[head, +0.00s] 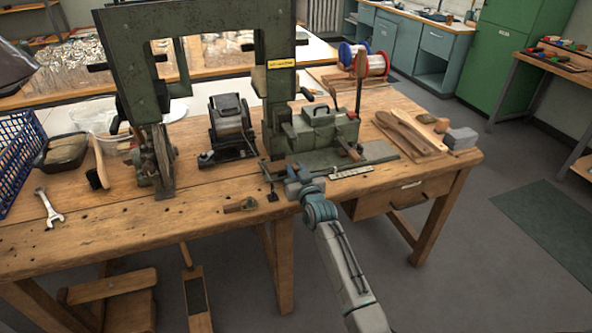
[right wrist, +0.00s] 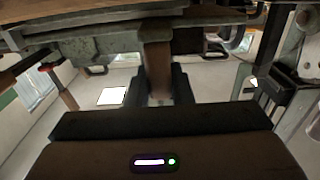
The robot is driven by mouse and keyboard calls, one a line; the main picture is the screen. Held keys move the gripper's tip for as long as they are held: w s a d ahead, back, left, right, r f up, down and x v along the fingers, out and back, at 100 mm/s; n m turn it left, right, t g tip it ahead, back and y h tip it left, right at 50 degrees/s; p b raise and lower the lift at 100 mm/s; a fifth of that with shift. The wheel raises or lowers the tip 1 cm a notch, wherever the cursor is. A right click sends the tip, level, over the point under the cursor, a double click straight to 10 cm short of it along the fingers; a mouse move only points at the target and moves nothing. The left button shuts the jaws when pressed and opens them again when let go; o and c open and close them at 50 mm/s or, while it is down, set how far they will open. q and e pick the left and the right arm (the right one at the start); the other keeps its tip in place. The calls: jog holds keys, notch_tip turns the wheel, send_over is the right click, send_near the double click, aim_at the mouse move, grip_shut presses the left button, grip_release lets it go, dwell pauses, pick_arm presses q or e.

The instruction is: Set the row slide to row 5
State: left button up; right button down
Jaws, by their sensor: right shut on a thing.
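The tufting machine (head: 280,100) is a green frame on the wooden bench. At its foot is the row slide, a dark bar (head: 370,161) with a pale marked scale (head: 351,172) along its front. My right gripper (head: 293,172) is at the left end of this bar. In the right wrist view the gripper (right wrist: 162,88) is shut on a brown upright grip (right wrist: 157,62) below the slide. The row marks are too small to read, so I cannot tell which row is set. My left gripper is not in view.
A grey-green box (head: 318,125) stands behind the slide. Wooden brush blanks (head: 410,130) and a grey block (head: 461,138) lie to its right. The front middle of the bench is mostly clear.

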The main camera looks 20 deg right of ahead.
jog(key=shift+a, duration=0.2)
jog(key=shift+d+f, duration=0.1)
jog(key=c, duration=1.5)
grip_release()
jog(key=shift+o, duration=1.1)
jog(key=shift+a, duration=0.2)
jog(key=shift+s+d, duration=0.1)
jog(key=shift+s, duration=0.15)
jog(key=s, duration=0.4)
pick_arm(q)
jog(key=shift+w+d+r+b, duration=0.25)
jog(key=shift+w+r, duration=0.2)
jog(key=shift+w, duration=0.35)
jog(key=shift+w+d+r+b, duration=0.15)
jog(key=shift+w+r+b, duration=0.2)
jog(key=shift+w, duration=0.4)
pick_arm(e)
jog(key=s, duration=0.6)
jog(key=shift+s, duration=0.2)
